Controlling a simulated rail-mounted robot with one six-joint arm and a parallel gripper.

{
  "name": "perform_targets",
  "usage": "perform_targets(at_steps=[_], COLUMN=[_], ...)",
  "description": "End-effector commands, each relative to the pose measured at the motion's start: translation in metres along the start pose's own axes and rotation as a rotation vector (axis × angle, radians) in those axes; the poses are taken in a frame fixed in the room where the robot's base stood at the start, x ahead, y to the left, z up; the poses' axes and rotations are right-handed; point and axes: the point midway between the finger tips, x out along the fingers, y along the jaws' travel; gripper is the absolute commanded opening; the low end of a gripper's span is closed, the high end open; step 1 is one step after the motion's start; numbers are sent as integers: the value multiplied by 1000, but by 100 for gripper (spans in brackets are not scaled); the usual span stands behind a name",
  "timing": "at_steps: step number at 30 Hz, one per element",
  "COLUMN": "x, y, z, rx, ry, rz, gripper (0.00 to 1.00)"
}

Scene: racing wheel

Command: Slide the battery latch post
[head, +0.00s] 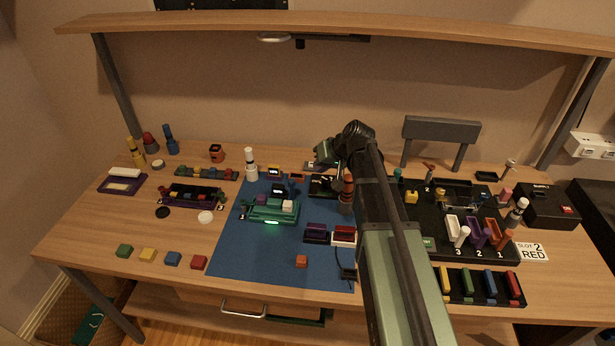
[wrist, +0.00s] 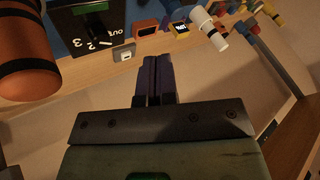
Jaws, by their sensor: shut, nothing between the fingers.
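My gripper (head: 325,152) is at the back of the blue mat, above the black numbered panel (head: 322,188). In the wrist view its two dark fingers (wrist: 153,78) are pressed together with nothing between them. They point toward the panel (wrist: 85,25) and a small grey-white switch block (wrist: 124,54), apart from both as far as I can see. A green device (head: 272,210) with a glowing green light stands mid-mat, with a whitish block on top. I cannot tell which part is the battery latch post; my arm hides some of the bench.
An orange-brown cylinder (wrist: 28,55) stands close at the left of the wrist view. An orange block (wrist: 146,28) and a white black-banded cylinder (wrist: 208,28) are beyond the fingers. A shelf (head: 340,25) spans overhead. The blue mat's front left (head: 245,260) is clear.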

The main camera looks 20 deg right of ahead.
Motion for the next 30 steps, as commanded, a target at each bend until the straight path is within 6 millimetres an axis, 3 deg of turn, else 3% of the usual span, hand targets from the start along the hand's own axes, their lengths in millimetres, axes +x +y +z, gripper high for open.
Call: perform_targets(at_steps=[15, 30], x=[91, 100], y=[3, -4], z=[4, 1], rx=[0, 1], ry=[-4, -4], rz=[0, 1], gripper=[0, 0])
